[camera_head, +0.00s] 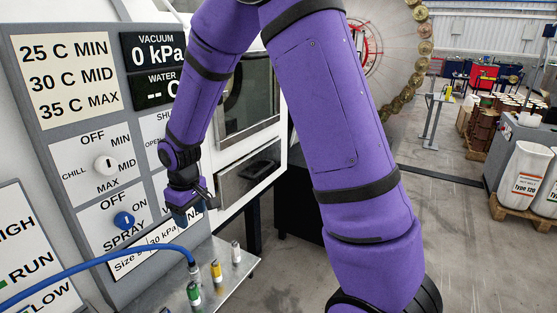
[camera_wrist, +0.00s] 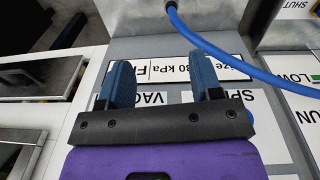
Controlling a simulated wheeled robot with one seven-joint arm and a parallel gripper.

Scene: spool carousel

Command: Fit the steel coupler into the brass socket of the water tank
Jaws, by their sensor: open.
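My gripper (camera_head: 192,212) hangs in front of the control panel, above a metal shelf (camera_head: 238,266). In the wrist view my gripper (camera_wrist: 162,72) has its two blue fingers wide apart with nothing between them. A blue hose (camera_head: 110,257) runs in from the left and ends in a small metal fitting (camera_head: 194,268) at the shelf, below my gripper. I cannot tell whether this is the steel coupler. I cannot make out the brass socket or the water tank.
On the shelf stand green-banded (camera_head: 194,293), yellow-banded (camera_head: 216,271) and pale (camera_head: 236,252) fittings, close together.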

